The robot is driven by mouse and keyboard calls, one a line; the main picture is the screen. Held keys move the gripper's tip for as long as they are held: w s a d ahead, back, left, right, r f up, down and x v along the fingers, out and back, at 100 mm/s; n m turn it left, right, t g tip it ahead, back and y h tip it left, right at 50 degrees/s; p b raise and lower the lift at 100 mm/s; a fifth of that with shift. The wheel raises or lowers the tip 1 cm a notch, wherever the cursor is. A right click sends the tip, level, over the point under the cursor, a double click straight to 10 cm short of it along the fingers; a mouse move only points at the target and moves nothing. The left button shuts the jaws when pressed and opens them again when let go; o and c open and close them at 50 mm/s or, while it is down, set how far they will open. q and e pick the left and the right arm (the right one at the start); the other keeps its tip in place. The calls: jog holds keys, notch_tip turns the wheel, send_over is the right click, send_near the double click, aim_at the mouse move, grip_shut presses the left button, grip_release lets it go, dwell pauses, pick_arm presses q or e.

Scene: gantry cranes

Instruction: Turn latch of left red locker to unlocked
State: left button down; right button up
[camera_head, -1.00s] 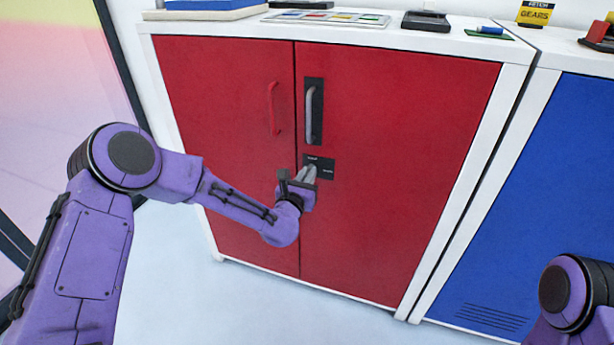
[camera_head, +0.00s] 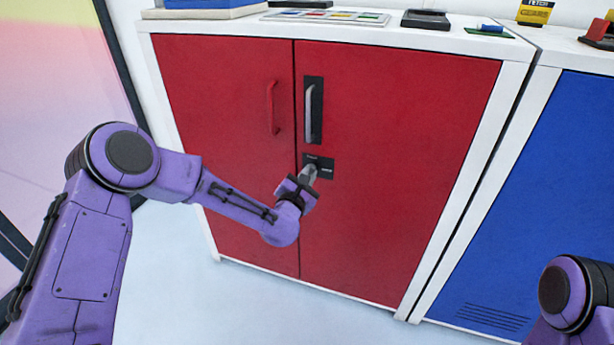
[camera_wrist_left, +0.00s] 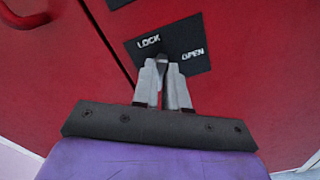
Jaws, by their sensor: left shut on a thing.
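The red locker (camera_head: 400,200) has two doors, with a black latch plate (camera_head: 326,165) on the right door beside the seam. In the left wrist view the plate (camera_wrist_left: 190,42) reads LOCK at upper left and OPEN at right. My left gripper (camera_head: 311,172) reaches the plate from below. In the left wrist view its grey fingers (camera_wrist_left: 162,78) are closed around the small dark latch (camera_wrist_left: 161,58). The fingers hide most of the latch, so I cannot tell its exact angle. My right gripper is out of view.
A grey handle (camera_head: 309,114) on a black plate sits above the latch, and a red handle (camera_head: 272,108) is on the left door. A blue locker (camera_head: 545,200) stands to the right. The floor in front is clear.

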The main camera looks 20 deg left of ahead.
pick_arm(q)
jog(key=m, duration=0.5)
jog(key=shift+d+m, duration=0.1)
jog(key=shift+m, duration=0.3)
jog(key=m, duration=0.5)
jog(key=shift+f+m, duration=0.15)
jog(key=shift+m, duration=0.25)
jog(key=shift+p, duration=0.3)
jog(key=c, duration=1.2)
grip_release()
jog(key=shift+o, duration=0.2)
jog(key=s, duration=1)
jog(key=shift+s+a, duration=0.2)
jog(key=shift+s, duration=0.05)
